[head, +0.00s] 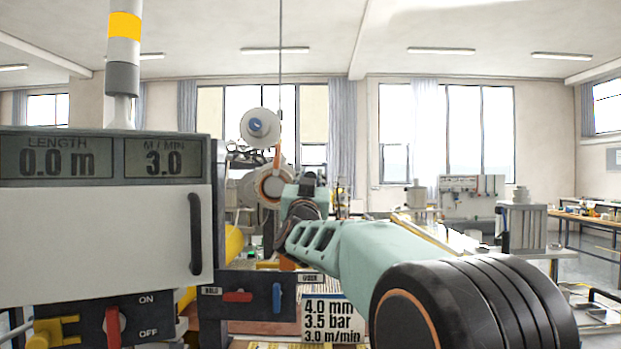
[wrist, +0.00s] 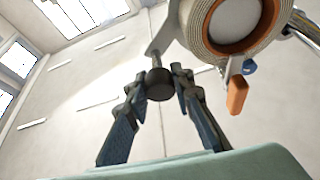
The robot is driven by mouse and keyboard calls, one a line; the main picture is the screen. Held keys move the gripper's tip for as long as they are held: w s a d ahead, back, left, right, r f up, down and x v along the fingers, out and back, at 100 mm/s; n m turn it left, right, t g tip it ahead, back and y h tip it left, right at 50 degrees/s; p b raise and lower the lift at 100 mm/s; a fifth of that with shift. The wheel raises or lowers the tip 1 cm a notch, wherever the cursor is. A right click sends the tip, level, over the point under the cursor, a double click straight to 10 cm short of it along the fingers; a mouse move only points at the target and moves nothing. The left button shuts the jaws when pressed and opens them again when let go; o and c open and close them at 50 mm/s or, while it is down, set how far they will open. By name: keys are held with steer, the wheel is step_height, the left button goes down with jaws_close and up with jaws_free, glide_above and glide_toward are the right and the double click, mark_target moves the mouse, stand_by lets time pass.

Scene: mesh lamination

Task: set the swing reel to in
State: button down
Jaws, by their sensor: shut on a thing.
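The swing reel, a cream wound roll with an orange core ring, shows at the top right of the wrist view (wrist: 240,20) and in the middle of the head view (head: 272,187). A grey arm (wrist: 162,38) runs from beside it to a dark round knob (wrist: 160,85). My gripper (wrist: 159,76) is shut on this knob, with one finger on each side. In the head view my gripper (head: 305,190) is in front of the reel and partly covers it. The knob cannot be made out there, and no "in" mark is readable.
A control cabinet (head: 110,235) with displays and a red switch (head: 113,326) stands close on the left. A panel with red and blue levers (head: 245,297) is below the arm. A white disc (head: 260,127) is above the reel. An orange handle (wrist: 237,95) hangs near the roll.

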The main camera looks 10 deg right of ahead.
steer(key=w+a+f+m+g+h+b, duration=0.1)
steer(key=a+f+m+h+b, duration=0.2)
steer(key=f, duration=0.7)
steer(key=a+m, duration=0.2)
steer(key=m, duration=0.2)
steer(key=shift+a+m+g+h, duration=0.4)
steer(key=shift+w, duration=0.1)
steer(key=c, duration=1.7)
jaws_free()
steer(key=shift+r, duration=0.1)
steer(key=shift+o, duration=0.2)
steer(key=v, duration=0.7)
steer(key=shift+s, duration=0.3)
